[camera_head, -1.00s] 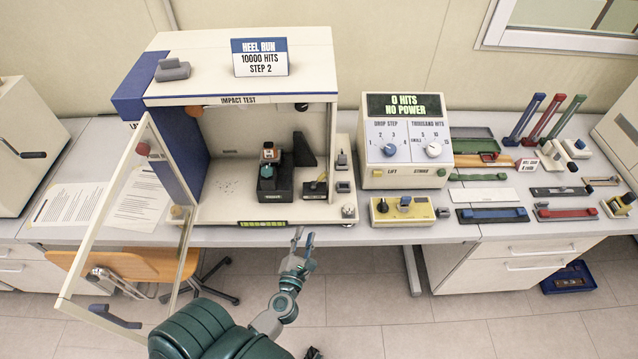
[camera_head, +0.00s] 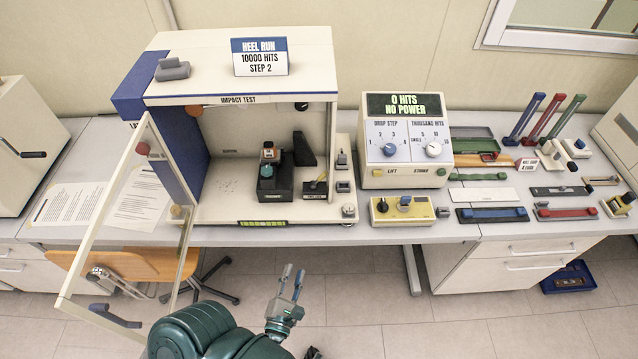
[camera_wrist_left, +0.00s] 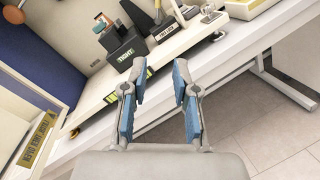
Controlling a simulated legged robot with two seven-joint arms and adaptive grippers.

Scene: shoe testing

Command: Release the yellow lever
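The impact test machine (camera_head: 240,72) stands on the bench with its front open. Inside it is a dark clamp block (camera_head: 274,190), which carries a green TIGHT label (camera_wrist_left: 125,56) in the left wrist view. To its right is a small dark base with a small yellowish part (camera_head: 318,185), possibly the yellow lever; its exact position is unclear. My left gripper (camera_head: 293,273) is in front of and below the bench edge, apart from the machine. Its two blue-padded fingers (camera_wrist_left: 160,66) are spread and empty. My right gripper is not in view.
The machine's framed door (camera_head: 128,217) stands open at the left. A control box (camera_head: 405,150) reads "0 HITS NO POWER", with a yellow knob box (camera_head: 402,211) before it. Tools and strips lie on the right bench. An orange chair (camera_head: 130,264) is below left.

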